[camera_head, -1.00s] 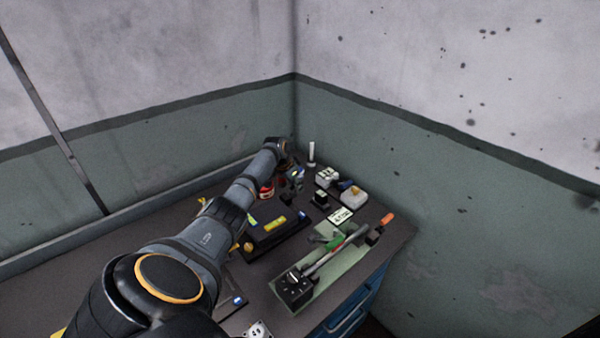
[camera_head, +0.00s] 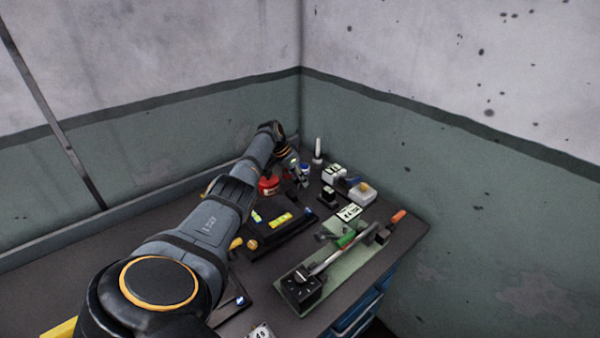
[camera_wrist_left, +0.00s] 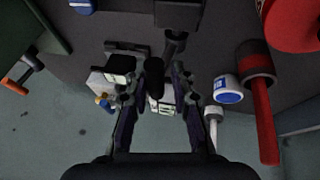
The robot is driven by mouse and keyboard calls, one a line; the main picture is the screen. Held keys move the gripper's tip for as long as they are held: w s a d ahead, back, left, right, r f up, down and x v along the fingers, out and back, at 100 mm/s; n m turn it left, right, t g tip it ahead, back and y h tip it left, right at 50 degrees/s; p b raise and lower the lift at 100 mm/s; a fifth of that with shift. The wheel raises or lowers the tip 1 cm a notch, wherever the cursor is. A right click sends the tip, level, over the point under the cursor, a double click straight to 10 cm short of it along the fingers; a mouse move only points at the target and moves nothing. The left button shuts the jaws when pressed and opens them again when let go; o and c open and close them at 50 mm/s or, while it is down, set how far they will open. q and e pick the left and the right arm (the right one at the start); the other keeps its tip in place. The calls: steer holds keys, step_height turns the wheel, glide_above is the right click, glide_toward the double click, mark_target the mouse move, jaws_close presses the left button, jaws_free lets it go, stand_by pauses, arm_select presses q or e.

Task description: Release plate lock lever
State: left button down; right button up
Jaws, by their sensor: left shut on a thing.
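In the left wrist view my left gripper (camera_wrist_left: 164,76) reaches in from the bottom, its two fingers on either side of a dark rounded handle, which looks like the plate lock lever (camera_wrist_left: 155,68). The fingers are shut on it. The lever's base is dark and hard to make out. In the head view my left arm stretches over the bench to the back corner, and the left gripper (camera_head: 297,170) is small and partly hidden among the objects there. The lever cannot be made out in that view. My right gripper is not in view.
A red round object (camera_head: 268,185) stands beside the arm. A black case (camera_head: 278,233) lies in front of it. A green plate with a long tool (camera_head: 345,257) is at the right front. The left bench is clear.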

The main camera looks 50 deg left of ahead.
arm_select(q)
steer(key=c, duration=1.4)
jaws_free()
steer(key=shift+s+d+f, duration=0.15)
steer(key=shift+d+f, duration=0.05)
steer(key=shift+f, duration=0.15)
steer(key=shift+o, duration=1.4)
steer(key=shift+r, duration=0.1)
steer(key=shift+a, duration=0.1)
steer(key=shift+r, duration=0.1)
steer(key=v, duration=1.2)
steer(key=shift+a, duration=0.1)
